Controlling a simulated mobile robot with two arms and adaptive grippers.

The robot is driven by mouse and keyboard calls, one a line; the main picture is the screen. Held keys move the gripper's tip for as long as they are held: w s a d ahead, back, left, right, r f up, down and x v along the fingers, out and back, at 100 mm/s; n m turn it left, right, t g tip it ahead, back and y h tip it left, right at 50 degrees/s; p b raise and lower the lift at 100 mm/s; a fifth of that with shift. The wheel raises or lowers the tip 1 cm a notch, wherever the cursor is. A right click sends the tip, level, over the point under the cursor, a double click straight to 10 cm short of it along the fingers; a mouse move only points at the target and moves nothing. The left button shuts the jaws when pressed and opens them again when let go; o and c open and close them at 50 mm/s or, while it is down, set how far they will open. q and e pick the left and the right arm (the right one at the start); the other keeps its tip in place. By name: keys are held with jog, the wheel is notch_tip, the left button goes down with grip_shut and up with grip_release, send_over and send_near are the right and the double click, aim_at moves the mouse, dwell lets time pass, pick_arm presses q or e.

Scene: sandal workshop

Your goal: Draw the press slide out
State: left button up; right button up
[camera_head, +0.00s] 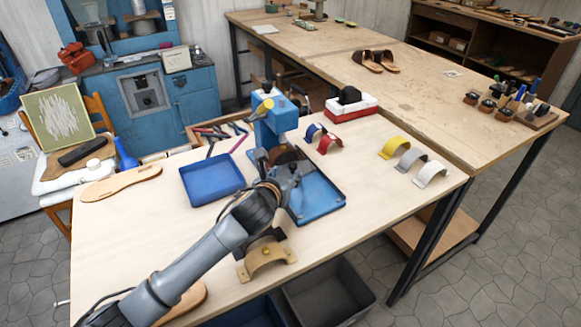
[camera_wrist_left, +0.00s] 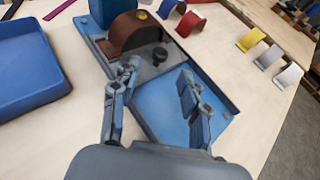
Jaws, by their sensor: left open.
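The blue press (camera_head: 275,122) stands on the near workbench, its blue base plate (camera_head: 322,203) reaching toward the front. In the left wrist view the press slide (camera_wrist_left: 152,70) is a grey plate with a black knob (camera_wrist_left: 159,54), and a brown strap (camera_wrist_left: 133,32) sits arched at its far end. My left gripper (camera_head: 288,182) is over the base plate, and the slide is mostly hidden behind it in the head view. In the left wrist view its two fingers (camera_wrist_left: 152,95) are spread and empty, with the knob ahead of them, apart from both. My right gripper is not in view.
A blue tray (camera_head: 212,181) lies left of the press. Red and blue straps (camera_head: 322,140) are behind, and yellow, grey and white straps (camera_head: 396,147) to the right. The bench between is clear.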

aim_at(292, 167)
pick_arm(q)
jog(key=x, duration=0.4)
jog(key=shift+w, duration=0.1)
jog(key=shift+w+d+f, duration=0.15)
jog(key=shift+w+f, duration=0.1)
jog(key=shift+w, duration=0.3)
jog(key=shift+w+f, duration=0.1)
jog(key=shift+w, duration=0.1)
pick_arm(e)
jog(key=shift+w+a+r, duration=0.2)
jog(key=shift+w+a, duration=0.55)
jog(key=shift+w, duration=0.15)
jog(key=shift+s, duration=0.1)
pick_arm(q)
jog(key=shift+c, duration=0.7)
jog(key=c, duration=0.7)
grip_shut()
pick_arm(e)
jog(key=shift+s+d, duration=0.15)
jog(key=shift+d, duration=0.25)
